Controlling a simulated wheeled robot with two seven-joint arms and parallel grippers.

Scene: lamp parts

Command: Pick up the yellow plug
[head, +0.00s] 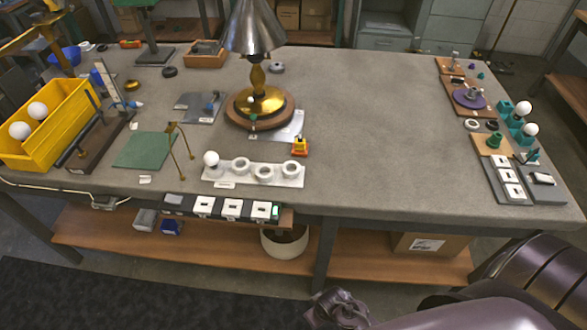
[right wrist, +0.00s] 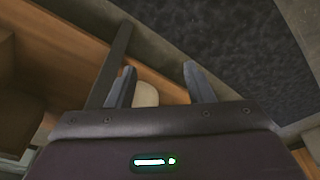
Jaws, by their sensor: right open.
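The yellow plug (head: 300,142) appears to be the small yellow piece with a dark mark, on a small orange-red base (head: 300,152) on the table, just right of the lamp's front. My right arm comes in from the lower right. Its gripper (head: 335,310) is low, in front of the table's front edge and well away from the plug. In the right wrist view my right gripper (right wrist: 160,80) has its two fingers apart with nothing between them. The plug does not show in the right wrist view. My left gripper is not in view.
A lamp with a metal shade (head: 254,28) stands behind the plug. A white tray with rings (head: 240,182) and a bulb (head: 211,158) lies in front of it. A yellow bin (head: 60,120) is at left. The grey table (head: 385,130) is clear right of the plug.

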